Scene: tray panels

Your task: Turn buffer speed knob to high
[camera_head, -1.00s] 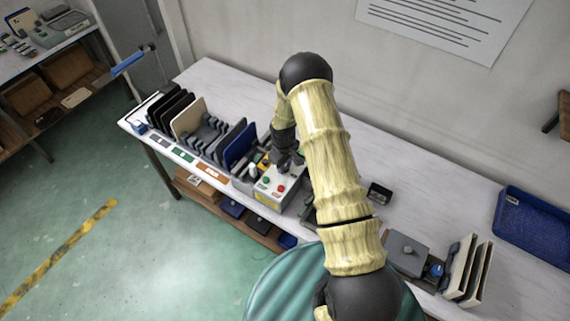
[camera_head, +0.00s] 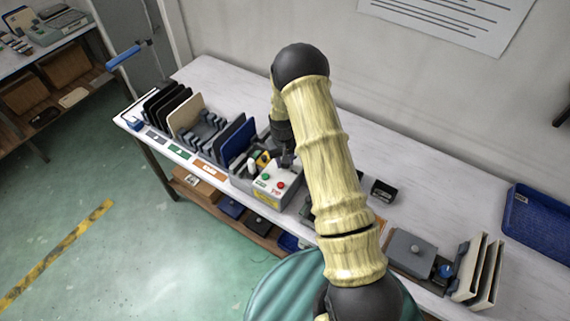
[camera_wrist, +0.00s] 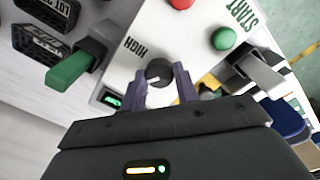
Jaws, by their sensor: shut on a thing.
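The speed knob (camera_wrist: 158,70) is a small dark round knob with a light pointer mark, beside the printed word HIGH on the white top of the control box (camera_wrist: 190,15). My gripper (camera_wrist: 160,86) is shut on the knob, with one purple finger on each side of it. In the head view, my gripper (camera_head: 287,160) reaches down at the back of the control box (camera_head: 266,190); the knob is hidden there. A small lit green display (camera_wrist: 113,98) is beside the left finger. Exactly where the pointer aims is hard to tell.
A green START button (camera_wrist: 224,38) is close to the knob; a red button (camera_head: 281,185) is on the same box. Upright panels (camera_head: 185,115) stand left; a blue crate (camera_head: 540,225) is right.

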